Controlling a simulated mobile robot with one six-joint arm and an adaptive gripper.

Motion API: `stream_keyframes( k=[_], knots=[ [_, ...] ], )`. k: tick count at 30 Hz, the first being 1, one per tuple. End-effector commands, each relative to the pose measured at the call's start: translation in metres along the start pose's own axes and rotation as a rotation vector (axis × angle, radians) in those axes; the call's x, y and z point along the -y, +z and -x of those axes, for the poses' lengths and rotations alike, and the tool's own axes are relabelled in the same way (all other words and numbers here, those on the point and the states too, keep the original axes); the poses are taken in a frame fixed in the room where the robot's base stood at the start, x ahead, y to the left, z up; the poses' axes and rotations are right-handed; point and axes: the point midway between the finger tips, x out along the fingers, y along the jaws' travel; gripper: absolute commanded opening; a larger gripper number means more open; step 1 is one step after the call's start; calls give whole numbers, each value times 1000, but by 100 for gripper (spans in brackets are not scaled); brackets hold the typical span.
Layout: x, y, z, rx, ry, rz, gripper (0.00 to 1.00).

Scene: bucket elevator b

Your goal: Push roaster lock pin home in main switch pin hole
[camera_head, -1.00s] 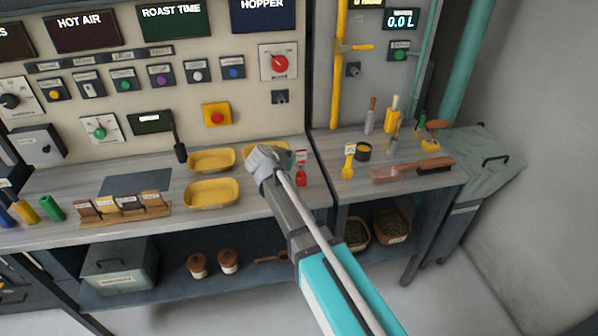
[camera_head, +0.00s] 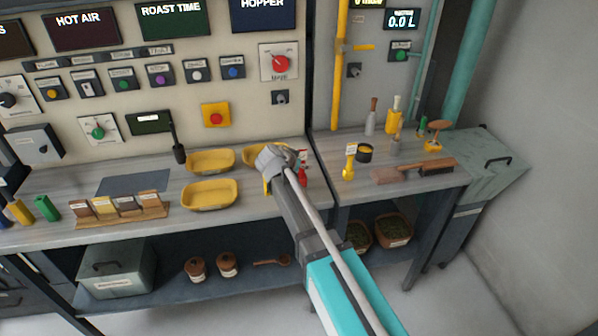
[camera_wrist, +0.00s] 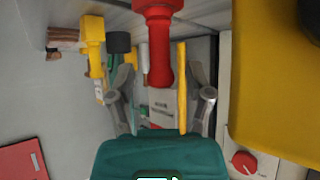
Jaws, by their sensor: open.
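The red lock pin (camera_head: 302,176) with a white tag stands on the bench top, right beside my gripper (camera_head: 280,160) and partly hidden by it in the head view. In the wrist view the red pin (camera_wrist: 159,45) lies between the spread fingers of my gripper (camera_wrist: 163,78), with gaps on both sides. The main switch (camera_head: 280,62), a red knob on a pale plate, is on the panel above. A small dark fitting with a round centre (camera_head: 280,97) is below it. I cannot tell whether that is the pin hole.
Yellow trays (camera_head: 210,207) are left of my gripper; one yellow tray (camera_wrist: 275,85) is close in the wrist view. A yellow-handled tool (camera_head: 349,162), a black cup (camera_head: 364,153) and a brush (camera_head: 437,165) are to the right. The panel stands behind the bench.

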Motion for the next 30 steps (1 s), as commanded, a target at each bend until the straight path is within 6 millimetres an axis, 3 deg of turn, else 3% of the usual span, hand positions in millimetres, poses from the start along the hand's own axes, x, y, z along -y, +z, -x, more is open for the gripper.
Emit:
stream_keyframes(
  k=[4, 21, 30],
  knots=[
    [0, 0, -9, 0, 0, 0, 66],
    [-1, 0, -9, 0, 0, 0, 66],
    [0, 0, -9, 0, 1, 0, 12]
  ],
)
